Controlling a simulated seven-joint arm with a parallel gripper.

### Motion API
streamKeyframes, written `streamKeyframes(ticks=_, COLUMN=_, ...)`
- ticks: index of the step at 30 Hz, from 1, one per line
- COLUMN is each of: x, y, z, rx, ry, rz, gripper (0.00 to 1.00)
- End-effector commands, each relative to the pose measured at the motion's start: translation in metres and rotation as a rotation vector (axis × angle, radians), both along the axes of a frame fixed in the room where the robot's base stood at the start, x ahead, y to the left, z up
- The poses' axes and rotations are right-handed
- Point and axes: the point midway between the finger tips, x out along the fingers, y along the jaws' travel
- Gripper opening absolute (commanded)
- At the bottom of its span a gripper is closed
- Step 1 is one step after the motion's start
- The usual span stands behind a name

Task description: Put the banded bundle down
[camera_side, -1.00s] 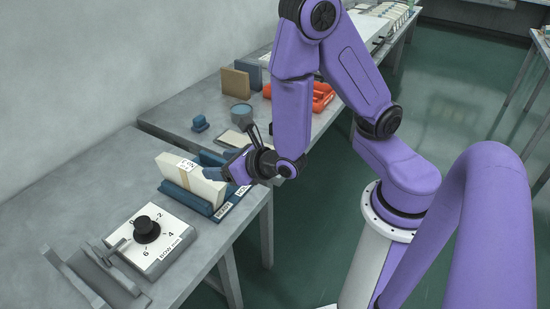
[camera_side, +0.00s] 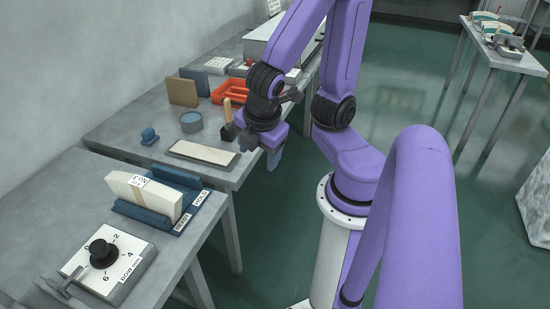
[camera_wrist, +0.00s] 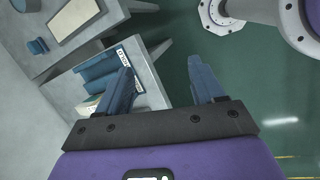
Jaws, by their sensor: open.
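The banded bundle (camera_side: 142,194) is a cream block with a tan band and a printed label. It sits upright in a blue slotted holder (camera_side: 187,183) with white labels on its front, on the near grey table. My gripper (camera_side: 274,160) is away from the bundle, up and to the right, over the right edge of the far table. In the wrist view its two blue fingers (camera_wrist: 163,80) are spread with nothing between them. The holder (camera_wrist: 95,68) also shows there, with the bundle (camera_wrist: 90,104) partly hidden behind the left finger.
A dial box (camera_side: 108,262) stands on the near table. The far table holds a pale flat plate (camera_side: 203,153), a blue-grey round pot (camera_side: 191,122), a small blue stamp (camera_side: 149,136), a wooden-handled brush (camera_side: 228,118) and an orange tray (camera_side: 232,92). A gap separates the tables.

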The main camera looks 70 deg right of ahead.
Motion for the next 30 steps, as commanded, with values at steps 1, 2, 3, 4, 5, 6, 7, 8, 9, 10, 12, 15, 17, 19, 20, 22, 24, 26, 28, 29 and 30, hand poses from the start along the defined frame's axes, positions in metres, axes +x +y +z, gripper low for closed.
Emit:
streamKeyframes(ticks=1, x=-0.011, y=0.008, z=0.004, rx=0.074, ry=0.027, rz=-0.048, gripper=0.68)
streamKeyframes(ticks=2, x=-0.018, y=0.012, z=0.006, rx=0.111, ry=0.047, rz=-0.075, gripper=0.68)
streamKeyframes(ticks=3, x=-0.025, y=0.017, z=0.009, rx=0.158, ry=0.071, rz=-0.108, gripper=0.68)
streamKeyframes(ticks=4, x=-0.03, y=0.021, z=0.011, rx=0.187, ry=0.087, rz=-0.13, gripper=0.68)
streamKeyframes(ticks=5, x=-0.035, y=0.024, z=0.013, rx=0.213, ry=0.101, rz=-0.148, gripper=0.68)
streamKeyframes(ticks=6, x=-0.039, y=0.028, z=0.015, rx=0.243, ry=0.118, rz=-0.169, gripper=0.68)
streamKeyframes(ticks=7, x=-0.042, y=0.03, z=0.017, rx=0.261, ry=0.129, rz=-0.18, gripper=0.68)
streamKeyframes(ticks=8, x=-0.045, y=0.032, z=0.018, rx=0.274, ry=0.138, rz=-0.19, gripper=0.68)
streamKeyframes(ticks=9, x=-0.047, y=0.034, z=0.019, rx=0.289, ry=0.146, rz=-0.199, gripper=0.68)
streamKeyframes(ticks=10, x=-0.049, y=0.035, z=0.02, rx=0.296, ry=0.151, rz=-0.204, gripper=0.68)
streamKeyframes(ticks=12, x=-0.05, y=0.036, z=0.02, rx=0.304, ry=0.156, rz=-0.21, gripper=0.68)
streamKeyframes(ticks=15, x=-0.05, y=0.036, z=0.02, rx=0.303, ry=0.156, rz=-0.211, gripper=0.68)
streamKeyframes(ticks=17, x=-0.05, y=0.036, z=0.02, rx=0.302, ry=0.156, rz=-0.211, gripper=0.68)
streamKeyframes(ticks=19, x=-0.05, y=0.035, z=0.02, rx=0.302, ry=0.156, rz=-0.21, gripper=0.68)
streamKeyframes(ticks=20, x=-0.05, y=0.035, z=0.02, rx=0.302, ry=0.156, rz=-0.21, gripper=0.68)
streamKeyframes(ticks=22, x=-0.05, y=0.035, z=0.02, rx=0.301, ry=0.156, rz=-0.21, gripper=0.68)
streamKeyframes(ticks=24, x=-0.05, y=0.035, z=0.02, rx=0.301, ry=0.156, rz=-0.21, gripper=0.68)
streamKeyframes(ticks=26, x=-0.05, y=0.035, z=0.02, rx=0.301, ry=0.156, rz=-0.21, gripper=0.68)
streamKeyframes(ticks=28, x=-0.05, y=0.035, z=0.02, rx=0.299, ry=0.155, rz=-0.21, gripper=0.68)
streamKeyframes(ticks=29, x=-0.049, y=0.035, z=0.02, rx=0.299, ry=0.155, rz=-0.21, gripper=0.68)
streamKeyframes(ticks=30, x=-0.049, y=0.035, z=0.02, rx=0.299, ry=0.155, rz=-0.21, gripper=0.68)
